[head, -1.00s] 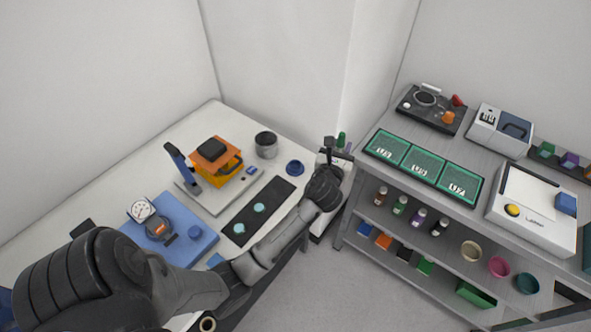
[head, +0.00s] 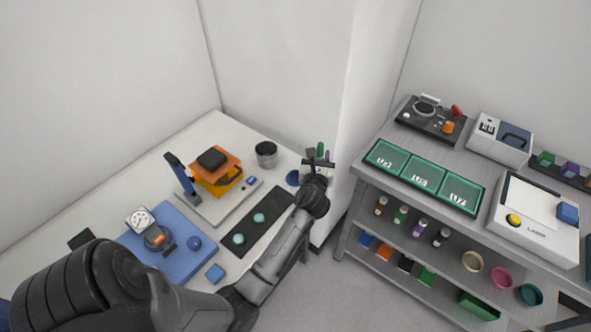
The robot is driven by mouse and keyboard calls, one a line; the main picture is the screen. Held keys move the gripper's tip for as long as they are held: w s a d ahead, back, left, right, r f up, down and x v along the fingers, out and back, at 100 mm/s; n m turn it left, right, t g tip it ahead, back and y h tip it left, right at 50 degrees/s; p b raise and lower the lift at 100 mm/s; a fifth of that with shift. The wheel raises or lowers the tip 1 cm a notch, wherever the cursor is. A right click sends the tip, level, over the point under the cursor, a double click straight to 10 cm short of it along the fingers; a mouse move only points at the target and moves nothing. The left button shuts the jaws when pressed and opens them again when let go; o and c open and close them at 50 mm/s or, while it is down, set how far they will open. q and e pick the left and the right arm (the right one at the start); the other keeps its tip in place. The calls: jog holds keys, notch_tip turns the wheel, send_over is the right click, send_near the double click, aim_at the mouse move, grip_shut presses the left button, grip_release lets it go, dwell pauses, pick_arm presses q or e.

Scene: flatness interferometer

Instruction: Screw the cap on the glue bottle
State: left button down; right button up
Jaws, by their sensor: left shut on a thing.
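My left gripper (head: 318,160) is at the far right corner of the white table (head: 130,190), pointing away from me. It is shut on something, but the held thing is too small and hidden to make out. A slim green item (head: 320,149) and a purple item (head: 326,154) show just beyond the fingers; I cannot tell if either is the glue bottle or its cap. Several small bottles stand on the shelf at the right, among them a brown one (head: 381,205) and a purple one (head: 419,227). My right gripper is out of view.
An orange device (head: 222,180) on a grey plate, a metal pot (head: 266,154), a black mat (head: 258,226) with two teal discs, and a blue base (head: 180,262) with a dial gauge stand on the table. My left arm passes over its front edge. A shelf (head: 365,177) stands right.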

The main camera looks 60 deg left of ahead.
pick_arm(q)
jog(key=s+a+f+b, duration=0.1)
jog(key=s+a+f, duration=0.2)
jog(key=a, duration=0.6)
notch_tip(320, 180, down, 3)
jog(key=shift+r, duration=0.15)
jog(key=shift+f+b, duration=1.25)
jog(key=shift+f, duration=0.8)
jog(key=shift+f+b, duration=0.3)
jog(key=c, duration=0.8)
grip_release()
